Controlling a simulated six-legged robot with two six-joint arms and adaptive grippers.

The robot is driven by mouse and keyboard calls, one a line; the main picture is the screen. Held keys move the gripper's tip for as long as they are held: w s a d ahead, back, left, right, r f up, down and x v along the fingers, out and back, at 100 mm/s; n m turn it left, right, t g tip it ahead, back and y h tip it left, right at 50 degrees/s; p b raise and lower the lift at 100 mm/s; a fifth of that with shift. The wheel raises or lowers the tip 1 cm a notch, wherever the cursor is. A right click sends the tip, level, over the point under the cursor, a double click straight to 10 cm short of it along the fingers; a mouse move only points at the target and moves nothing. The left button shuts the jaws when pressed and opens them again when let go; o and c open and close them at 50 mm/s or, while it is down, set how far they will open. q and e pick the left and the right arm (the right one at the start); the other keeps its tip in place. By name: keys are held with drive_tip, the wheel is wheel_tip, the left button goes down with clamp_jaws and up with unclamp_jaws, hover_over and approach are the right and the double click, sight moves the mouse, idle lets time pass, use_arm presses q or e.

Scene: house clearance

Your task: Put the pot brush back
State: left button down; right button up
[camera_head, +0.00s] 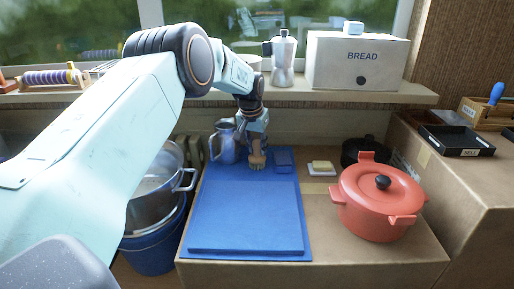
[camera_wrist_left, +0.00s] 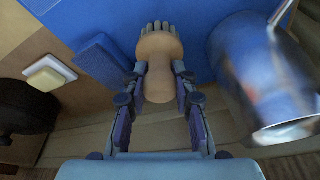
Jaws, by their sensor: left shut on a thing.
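The pot brush (camera_wrist_left: 158,62) has a pale wooden body and grey bristles. My left gripper (camera_wrist_left: 160,82) is shut on its wooden body in the left wrist view, and the bristles point away from the wrist. In the head view the brush (camera_head: 257,160) hangs below the left gripper (camera_head: 256,146), over the back part of the blue mat (camera_head: 192,222). I cannot tell whether the bristles touch the mat. A small blue block or holder (camera_head: 283,158) lies just right of the brush, and it also shows in the left wrist view (camera_wrist_left: 102,60). My right gripper is not in view.
A metal jug (camera_head: 227,143) stands close left of the gripper. A butter-like block on a dish (camera_head: 321,168), a dark pot (camera_head: 362,148) and a red lidded pot (camera_head: 378,205) stand to the right. A windowsill with a bread box (camera_head: 355,62) runs behind. The mat's front is clear.

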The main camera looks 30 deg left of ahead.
use_arm(q)
drive_tip(key=shift+s+d+r, duration=0.1)
drive_tip(key=shift+s+d, duration=0.05)
drive_tip(key=shift+d, duration=0.05)
drive_tip(key=c, duration=1.3)
unclamp_jaws()
drive_tip(key=shift+a+f, duration=0.15)
drive_tip(key=shift+f, duration=0.1)
drive_tip(key=shift+o, duration=1.2)
drive_tip(key=shift+r, duration=0.1)
drive_tip(key=p+v, duration=0.2)
drive_tip(key=v, duration=1)
drive_tip(key=shift+r+p, duration=0.3)
